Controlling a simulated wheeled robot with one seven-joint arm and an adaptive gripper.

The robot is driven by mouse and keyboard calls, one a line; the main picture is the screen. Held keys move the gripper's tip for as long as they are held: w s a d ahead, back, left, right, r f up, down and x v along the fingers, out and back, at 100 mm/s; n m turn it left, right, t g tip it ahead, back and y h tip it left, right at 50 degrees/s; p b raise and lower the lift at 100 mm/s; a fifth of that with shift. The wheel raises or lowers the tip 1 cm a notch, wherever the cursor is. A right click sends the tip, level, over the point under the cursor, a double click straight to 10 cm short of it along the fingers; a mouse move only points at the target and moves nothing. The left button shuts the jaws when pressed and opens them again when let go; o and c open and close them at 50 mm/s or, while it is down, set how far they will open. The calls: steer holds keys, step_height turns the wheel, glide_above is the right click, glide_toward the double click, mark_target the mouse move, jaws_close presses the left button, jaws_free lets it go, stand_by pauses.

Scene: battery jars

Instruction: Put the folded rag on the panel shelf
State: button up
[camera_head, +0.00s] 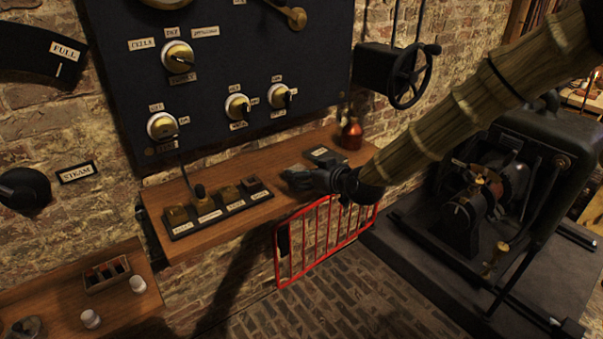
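The panel shelf (225,227) is a brown wooden ledge under the dark panel on the brick wall. My gripper (292,178) reaches in from the right, low over the middle of the shelf near its front edge. Its dark fingers are small and dim, and I cannot tell whether they are open or shut, or whether they touch the shelf. I cannot make out the folded rag; any cloth at the fingers blends with their dark shape.
A labelled switch block (215,205) fills the shelf's left part. A small dark plaque (324,155) and a copper-red bottle (352,134) stand behind my gripper. A red railing (312,243) is below the shelf. A dark machine (500,175) is at right, a lower wooden bench (60,305) at left.

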steer(key=v, duration=0.9)
steer(key=shift+s, duration=0.1)
steer(key=s+d+f+m+g+h, duration=0.1)
steer(key=s+d+f+g, duration=0.1)
steer(key=s+f, duration=0.5)
steer(key=s+d+f+m+g+h, duration=0.1)
steer(key=s+d+f+m, duration=0.1)
steer(key=f, duration=0.9)
steer(key=s+d+f+m+g+h, duration=0.1)
steer(key=s+f+g+h, duration=0.1)
steer(key=s+f, duration=0.5)
steer(key=s+d+f+m+g+h, duration=0.1)
steer(key=s+d+f+g, duration=0.1)
steer(key=s+f, duration=0.4)
steer(key=s+d+f+m+g+h, duration=0.1)
steer(key=s+d+f, duration=0.4)
steer(key=s, duration=0.6)
steer(key=s+d+f+m+g+h, duration=0.1)
steer(key=s+d+f+g+h, duration=0.1)
steer(key=s+f, duration=0.6)
steer(key=shift+s+d+f+m+g, duration=0.3)
steer(key=shift+s+d+g, duration=0.2)
steer(key=shift+s+d, duration=0.4)
steer(key=shift+w+d, duration=0.1)
steer(key=shift+d, duration=0.05)
